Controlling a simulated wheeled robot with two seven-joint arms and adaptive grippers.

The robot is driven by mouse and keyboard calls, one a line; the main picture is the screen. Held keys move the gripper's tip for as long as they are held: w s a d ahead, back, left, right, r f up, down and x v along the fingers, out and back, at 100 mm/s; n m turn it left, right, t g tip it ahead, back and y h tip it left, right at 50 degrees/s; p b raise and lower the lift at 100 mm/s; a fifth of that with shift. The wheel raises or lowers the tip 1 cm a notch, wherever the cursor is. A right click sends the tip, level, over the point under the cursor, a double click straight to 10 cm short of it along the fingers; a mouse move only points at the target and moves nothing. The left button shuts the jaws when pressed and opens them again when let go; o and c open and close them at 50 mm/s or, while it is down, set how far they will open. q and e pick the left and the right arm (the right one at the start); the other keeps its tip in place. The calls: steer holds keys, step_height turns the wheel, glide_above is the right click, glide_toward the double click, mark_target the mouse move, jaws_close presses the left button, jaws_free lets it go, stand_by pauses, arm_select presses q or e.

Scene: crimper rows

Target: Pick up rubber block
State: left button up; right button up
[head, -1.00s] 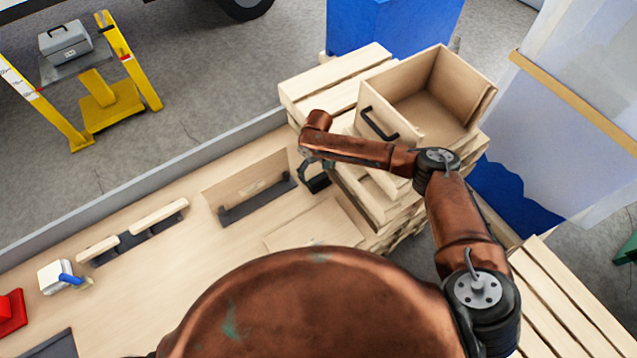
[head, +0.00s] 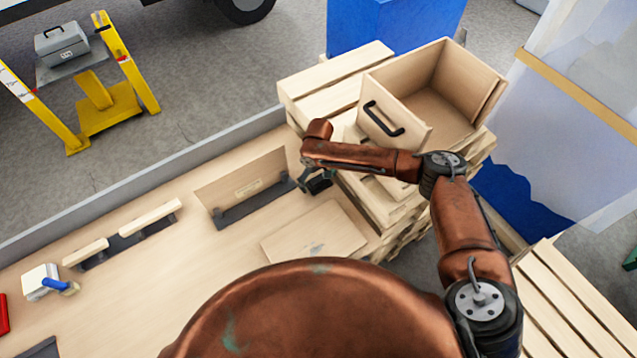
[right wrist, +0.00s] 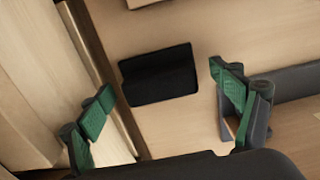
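A black flat block, which looks like the rubber block (right wrist: 158,76), lies on the light wooden surface in the right wrist view. My right gripper (right wrist: 160,88) is open, with its green-padded fingers apart, one on each side of the block in the picture. The fingers do not visibly touch it. In the head view my right gripper (head: 316,180) hangs below the copper arm, beside the stacked pallets, and it mostly hides the block there. My left gripper is in neither view.
An open wooden drawer box (head: 398,138) with a black handle sits on stacked pallets (head: 335,75), close right of my gripper. A dark rail with an upright panel (head: 240,184) stands on the worktop to the left. A flat wooden board (head: 313,232) lies nearer me.

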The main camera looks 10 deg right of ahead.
steer(key=shift+s+f, duration=0.1)
steer(key=shift+s, duration=0.05)
steer(key=c, duration=1.5)
steer(key=shift+r, duration=0.55)
steer(key=s+a+r, duration=0.1)
steer(key=s+r, duration=0.3)
steer(key=s+a+r, duration=0.2)
steer(key=s+r, duration=0.2)
steer(key=s+a+r, duration=0.1)
steer(key=s+r, duration=0.3)
steer(key=s, duration=0.1)
steer(key=shift+a, duration=0.3)
